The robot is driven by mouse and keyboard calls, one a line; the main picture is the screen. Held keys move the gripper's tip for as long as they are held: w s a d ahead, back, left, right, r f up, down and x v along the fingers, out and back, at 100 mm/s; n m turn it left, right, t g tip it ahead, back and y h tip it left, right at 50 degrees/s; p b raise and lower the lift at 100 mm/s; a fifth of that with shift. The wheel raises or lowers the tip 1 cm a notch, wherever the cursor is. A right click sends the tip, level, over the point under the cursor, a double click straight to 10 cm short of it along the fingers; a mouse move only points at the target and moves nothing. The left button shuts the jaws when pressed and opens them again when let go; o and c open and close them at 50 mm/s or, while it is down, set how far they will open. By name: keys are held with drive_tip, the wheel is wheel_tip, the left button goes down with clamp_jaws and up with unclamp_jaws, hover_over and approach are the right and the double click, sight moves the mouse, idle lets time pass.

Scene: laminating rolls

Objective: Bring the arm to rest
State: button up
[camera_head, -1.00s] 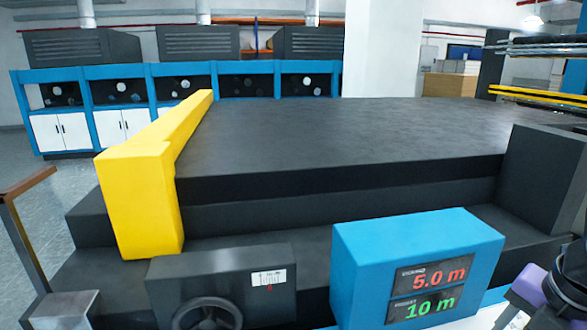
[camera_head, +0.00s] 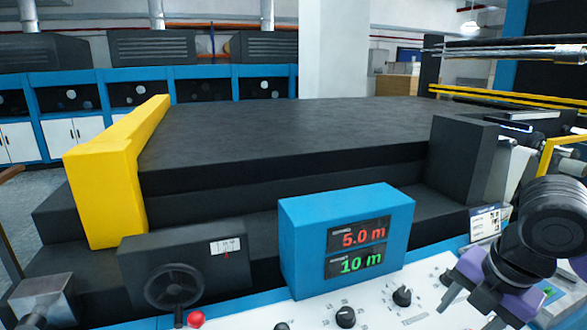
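My gripper (camera_head: 482,313) is at the lower right of the head view, with dark arm links and purple finger mounts. Its two fingers look spread apart, with nothing seen between them. The lower ends of the fingers are partly cut off or hard to make out. It hangs over the right part of a white control panel (camera_head: 375,317). A blue display box (camera_head: 305,250) stands to its left, apart from it, reading 5.0 m and 10 m.
A wide dark machine bed (camera_head: 290,135) with a yellow guard (camera_head: 105,190) fills the middle. A handwheel (camera_head: 173,286), a red button (camera_head: 196,319) and black knobs (camera_head: 402,296) are at the front. A dark block (camera_head: 463,160) and metal rollers (camera_head: 510,50) are at the right.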

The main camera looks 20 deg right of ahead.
drive_tip(key=w+a+r+m+t+y, duration=0.3)
drive_tip(key=w+a+r+m+t, duration=0.25)
drive_tip(key=w+r+t, duration=0.45)
drive_tip(key=w+a+r+m+t, duration=0.2)
drive_tip(key=r+m+t, duration=0.2)
drive_tip(key=r+m, duration=0.15)
drive_tip(key=w+a+r+m+t, duration=0.1)
drive_tip(key=a+r+m+t, duration=0.1)
drive_tip(key=r+m+t, duration=0.3)
drive_tip(key=s+a+f+m+g+h, duration=0.1)
drive_tip(key=s+a+f+g, duration=0.1)
drive_tip(key=s+f, duration=0.8)
drive_tip(key=s+a+f+m+g, duration=0.2)
drive_tip(key=s+a+f, duration=0.2)
drive_tip(key=s+f, duration=0.7)
drive_tip(key=s+a+f+m+g+h, duration=0.1)
drive_tip(key=s+a+f+m+g, duration=0.1)
drive_tip(key=s+f, duration=0.9)
drive_tip(key=s+a+g, duration=0.1)
drive_tip(key=s, duration=0.5)
drive_tip(key=shift+s+a+f+h, duration=0.2)
drive_tip(key=shift+a+h, duration=0.1)
drive_tip(key=shift+a, duration=0.1)
